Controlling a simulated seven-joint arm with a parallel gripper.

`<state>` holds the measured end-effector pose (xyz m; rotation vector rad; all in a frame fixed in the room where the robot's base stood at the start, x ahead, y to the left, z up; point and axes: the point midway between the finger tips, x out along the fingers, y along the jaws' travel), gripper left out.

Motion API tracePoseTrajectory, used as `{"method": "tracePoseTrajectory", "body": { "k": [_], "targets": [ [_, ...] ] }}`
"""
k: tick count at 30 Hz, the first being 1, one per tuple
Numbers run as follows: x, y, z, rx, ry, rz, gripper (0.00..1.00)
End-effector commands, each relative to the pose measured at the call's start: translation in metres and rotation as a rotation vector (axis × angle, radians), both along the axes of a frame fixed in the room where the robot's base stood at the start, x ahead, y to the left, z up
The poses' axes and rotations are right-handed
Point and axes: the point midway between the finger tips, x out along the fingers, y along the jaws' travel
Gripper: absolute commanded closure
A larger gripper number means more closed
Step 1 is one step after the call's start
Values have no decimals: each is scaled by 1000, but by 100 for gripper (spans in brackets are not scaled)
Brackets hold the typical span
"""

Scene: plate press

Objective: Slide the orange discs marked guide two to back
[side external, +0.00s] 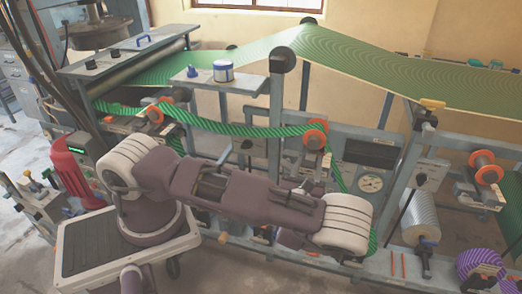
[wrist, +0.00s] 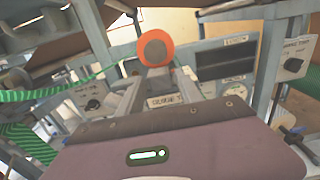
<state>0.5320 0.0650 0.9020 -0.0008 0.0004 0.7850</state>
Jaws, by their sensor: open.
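In the wrist view an orange disc (wrist: 155,48) faces me, with a plate reading "GUIDE T..." (wrist: 165,101) below it; the rest of the word is hidden. In the side view a pair of orange discs (side external: 317,126) sits on a roller at the middle frame, probably the same guide. A green striped band (side external: 235,129) runs to this roller from the left and drops behind my arm. My gripper (wrist: 157,72) is open, its two grey fingers apart just below the disc, with nothing seen between them. In the side view my arm mostly hides the gripper.
Other orange discs sit at the left guide (side external: 154,114) and right guide (side external: 487,174). A shelf (side external: 215,82) holds a tin (side external: 223,70). A gauge panel (side external: 370,184) stands right of the middle guide. Frame posts and rails crowd the area around my gripper.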

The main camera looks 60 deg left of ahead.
Motion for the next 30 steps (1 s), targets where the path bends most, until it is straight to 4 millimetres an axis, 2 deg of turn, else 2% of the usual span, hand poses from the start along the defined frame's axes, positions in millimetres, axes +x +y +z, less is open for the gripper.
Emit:
{"method": "tracePoseTrajectory", "body": {
  "k": [9,14,21,30],
  "targets": [
    [-56,-57,0,0,1,-2,49],
    [-77,-39,34,-161,-80,222,49],
    [-116,-20,75,-418,-191,544,49],
    [-167,-16,116,-764,-328,897,49]
  ]
}}
